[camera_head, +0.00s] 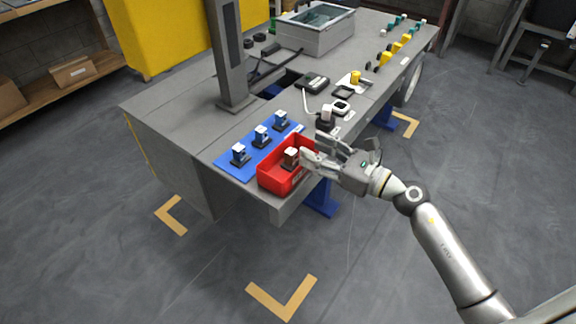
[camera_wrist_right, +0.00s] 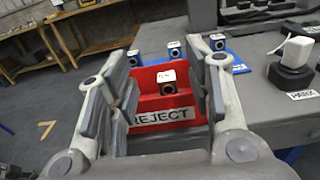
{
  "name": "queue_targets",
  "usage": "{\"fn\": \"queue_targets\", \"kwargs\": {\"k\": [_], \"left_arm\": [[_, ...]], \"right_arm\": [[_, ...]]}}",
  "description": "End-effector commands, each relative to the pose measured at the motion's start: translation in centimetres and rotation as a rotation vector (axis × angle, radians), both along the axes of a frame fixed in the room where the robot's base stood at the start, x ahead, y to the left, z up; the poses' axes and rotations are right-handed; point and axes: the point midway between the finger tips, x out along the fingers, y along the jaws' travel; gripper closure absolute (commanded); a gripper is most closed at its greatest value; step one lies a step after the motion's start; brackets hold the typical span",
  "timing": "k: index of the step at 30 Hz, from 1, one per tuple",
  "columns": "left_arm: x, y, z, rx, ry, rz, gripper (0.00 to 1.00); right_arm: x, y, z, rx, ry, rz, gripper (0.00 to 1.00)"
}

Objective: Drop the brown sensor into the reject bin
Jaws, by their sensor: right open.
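The red reject bin (camera_head: 270,181) sits at the near end of the table, and its REJECT label faces me in the right wrist view (camera_wrist_right: 146,128). The brown sensor (camera_head: 290,157), with a white top, stands inside the bin. It also shows between my fingers in the right wrist view (camera_wrist_right: 168,87), apart from them. My right gripper (camera_head: 311,148) is open and empty at the bin's right side, with its fingers spread. My left gripper is not in view.
A blue mat (camera_head: 232,165) with several blue-and-white sensors lies beside the bin. A white-topped device (camera_head: 327,115) stands on the table behind my right gripper, near a MARK label (camera_wrist_right: 303,94). A grey post (camera_head: 230,60) rises from the table. Open floor lies in front.

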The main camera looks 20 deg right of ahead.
Motion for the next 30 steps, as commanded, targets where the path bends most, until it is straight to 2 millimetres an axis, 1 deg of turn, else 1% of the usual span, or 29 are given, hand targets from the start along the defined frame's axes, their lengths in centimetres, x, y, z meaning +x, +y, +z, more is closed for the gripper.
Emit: {"fn": "queue_targets", "kwargs": {"k": [1, 6, 12, 26, 28, 30], "left_arm": [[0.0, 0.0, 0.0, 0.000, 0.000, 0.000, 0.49], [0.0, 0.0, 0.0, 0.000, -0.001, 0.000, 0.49], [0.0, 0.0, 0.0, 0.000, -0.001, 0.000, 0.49], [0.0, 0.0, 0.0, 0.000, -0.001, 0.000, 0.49], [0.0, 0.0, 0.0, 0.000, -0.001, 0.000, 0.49], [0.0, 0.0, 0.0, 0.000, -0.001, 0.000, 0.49]], "right_arm": [[-0.8, -0.6, -0.1, 0.000, 0.004, -0.002, 0.53], [-2.9, -2.2, -0.1, 0.000, 0.003, -0.001, 0.53], [-4.1, -3.2, 0.0, 0.001, 0.001, 0.000, 0.53], [-4.3, -3.4, 0.0, 0.001, 0.000, 0.000, 0.53], [-4.2, -3.4, 0.0, 0.015, 0.004, -0.007, 0.53], [-4.0, -3.5, 0.0, 0.073, 0.022, -0.030, 0.53]]}}
